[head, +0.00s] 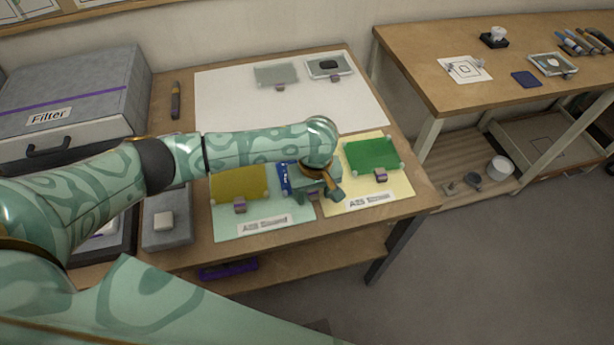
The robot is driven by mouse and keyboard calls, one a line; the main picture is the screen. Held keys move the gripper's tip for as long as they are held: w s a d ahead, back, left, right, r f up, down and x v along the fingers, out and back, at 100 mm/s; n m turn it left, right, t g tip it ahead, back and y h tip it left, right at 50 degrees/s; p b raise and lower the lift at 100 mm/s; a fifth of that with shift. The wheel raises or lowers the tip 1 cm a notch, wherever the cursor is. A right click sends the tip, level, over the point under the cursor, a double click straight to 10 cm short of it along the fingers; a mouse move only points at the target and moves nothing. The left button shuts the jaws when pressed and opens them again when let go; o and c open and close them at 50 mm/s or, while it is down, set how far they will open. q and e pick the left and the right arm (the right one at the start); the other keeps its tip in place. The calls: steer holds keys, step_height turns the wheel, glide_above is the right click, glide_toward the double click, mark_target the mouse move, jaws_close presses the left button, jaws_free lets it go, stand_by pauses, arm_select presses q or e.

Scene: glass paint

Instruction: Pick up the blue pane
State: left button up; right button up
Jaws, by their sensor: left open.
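A blue piece (283,179), which looks like the blue pane, lies between the yellow and green panes on the near table. Most of it is hidden by my left gripper (325,189), so I cannot tell its full outline. My left gripper is over its right side, with the jaws open. I cannot tell whether the fingers touch it. My right gripper is not in view.
A yellow pane (238,184) lies on a pale green mat (230,224), and a green pane (371,154) on a yellow mat (398,186). A grey filter case (75,95) stands at left. A dark blue square (526,79) lies on the right table.

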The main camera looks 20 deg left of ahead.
arm_select(q)
steer(key=shift+r, duration=0.1)
jaws_close()
